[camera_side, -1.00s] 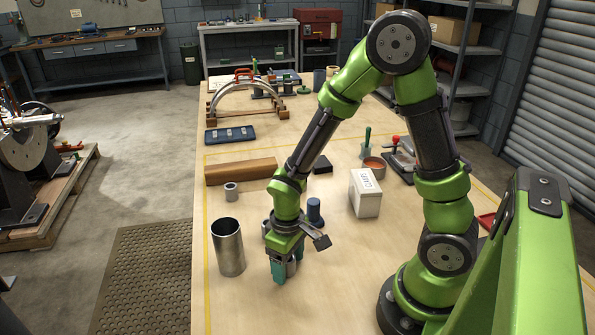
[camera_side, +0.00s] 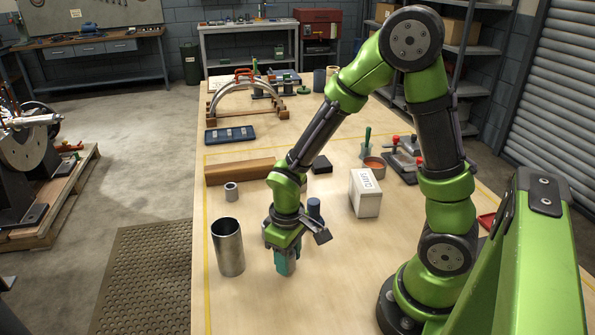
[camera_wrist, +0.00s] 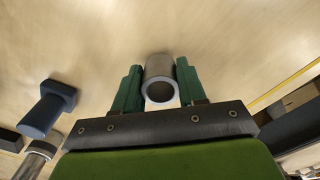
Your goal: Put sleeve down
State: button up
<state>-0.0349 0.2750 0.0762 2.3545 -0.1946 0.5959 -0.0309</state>
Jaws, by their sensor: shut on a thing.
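The sleeve (camera_wrist: 160,68) is a short grey metal tube with an open bore. In the wrist view it sits between the two green fingers of my gripper (camera_wrist: 158,72), which are shut on it from both sides. In the side view my gripper (camera_side: 285,264) points down over the front of the table, right of a large metal cylinder. The fingers hide most of the sleeve there. I cannot tell whether the sleeve's lower end touches the table.
The large open metal cylinder (camera_side: 228,248) stands to the left. A small grey ring (camera_side: 231,192) and a wooden block (camera_side: 240,171) lie behind it. A blue post (camera_side: 314,209) stands behind my gripper, and a white box (camera_side: 365,193) to the right. The table front (camera_side: 310,305) is clear.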

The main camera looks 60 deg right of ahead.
notch_tip(320, 180, up, 8)
jog(key=s+d+r+m, duration=0.25)
jog(key=d+m, duration=0.25)
jog(key=d, duration=0.5)
jog(key=s+d+r+m, duration=0.2)
jog(key=s+d+m, duration=0.7)
jog(key=s+m, duration=0.45)
send_over(366, 180)
jog(key=shift+a+f+m, duration=0.15)
jog(key=shift+f+m, duration=0.2)
jog(key=shift+f, duration=2.3)
